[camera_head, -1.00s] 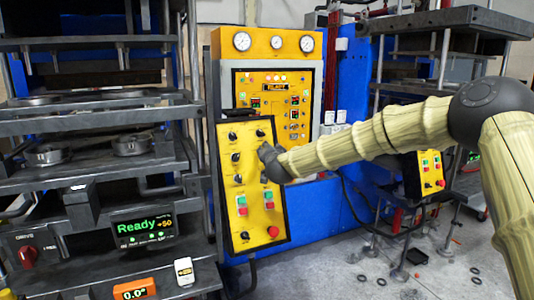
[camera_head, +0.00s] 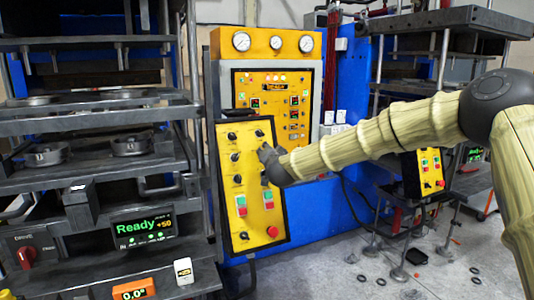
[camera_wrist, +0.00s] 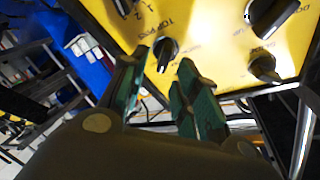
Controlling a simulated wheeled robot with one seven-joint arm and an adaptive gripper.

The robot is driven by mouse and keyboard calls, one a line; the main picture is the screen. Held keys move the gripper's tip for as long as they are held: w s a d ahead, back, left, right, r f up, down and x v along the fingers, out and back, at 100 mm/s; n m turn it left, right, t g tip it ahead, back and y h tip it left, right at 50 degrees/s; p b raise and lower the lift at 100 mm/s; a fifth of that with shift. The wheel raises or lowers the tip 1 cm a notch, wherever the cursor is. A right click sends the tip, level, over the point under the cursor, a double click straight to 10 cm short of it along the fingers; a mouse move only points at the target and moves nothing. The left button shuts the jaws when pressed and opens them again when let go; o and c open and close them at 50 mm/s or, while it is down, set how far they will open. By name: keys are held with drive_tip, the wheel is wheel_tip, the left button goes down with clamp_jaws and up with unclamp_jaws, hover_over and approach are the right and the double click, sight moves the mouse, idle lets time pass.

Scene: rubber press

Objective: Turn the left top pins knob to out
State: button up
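The yellow control panel (camera_head: 252,205) stands tilted in the middle of the head view. In the wrist view, a black knob (camera_wrist: 166,50) sits beside the printed words "TOP PINS"; its white mark points toward the bottom of the picture. My gripper (camera_wrist: 164,66) has its two green fingers apart, one on each side of this knob's lower end. I cannot tell whether the fingers touch it. In the head view my gripper (camera_head: 268,158) is at the panel's right edge and covers part of the right knob column.
Other black knobs (camera_wrist: 270,15) (camera_wrist: 264,68) lie to the right on the panel in the wrist view. In the head view, green and red buttons and a red round button (camera_head: 272,231) are lower on the panel. A press with a "Ready" display (camera_head: 145,230) stands left.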

drive_tip(key=v, duration=1)
drive_tip(key=s+d+f+n+g, duration=0.15)
drive_tip(key=s+f, duration=0.45)
drive_tip(key=f, duration=0.8)
drive_tip(key=s+d+f+n+g, duration=0.1)
drive_tip(key=s+d+f+g, duration=0.2)
drive_tip(key=s+f, duration=0.75)
drive_tip(key=s+d+f+n+g, duration=0.1)
drive_tip(key=s+d+f+g, duration=0.15)
drive_tip(key=f, duration=1.55)
drive_tip(key=s+d+f+g+h, duration=0.1)
drive_tip(key=s+d+f+g, duration=0.2)
drive_tip(key=s+f, duration=0.7)
drive_tip(key=s+d+f+g, duration=0.2)
drive_tip(key=s+d+f, duration=0.1)
drive_tip(key=s, duration=0.7)
drive_tip(key=s+d+f+n+g+h, duration=0.1)
drive_tip(key=s+d, duration=0.4)
drive_tip(key=s, duration=0.6)
drive_tip(key=s+d+f+n+g+h, duration=0.1)
drive_tip(key=s+d+f+g, duration=0.2)
drive_tip(key=s, duration=0.7)
wheel_tip(320, 180, down, 2)
drive_tip(key=shift+s+d+f, duration=0.1)
drive_tip(key=shift+s+d, duration=0.2)
drive_tip(key=shift+d, duration=0.35)
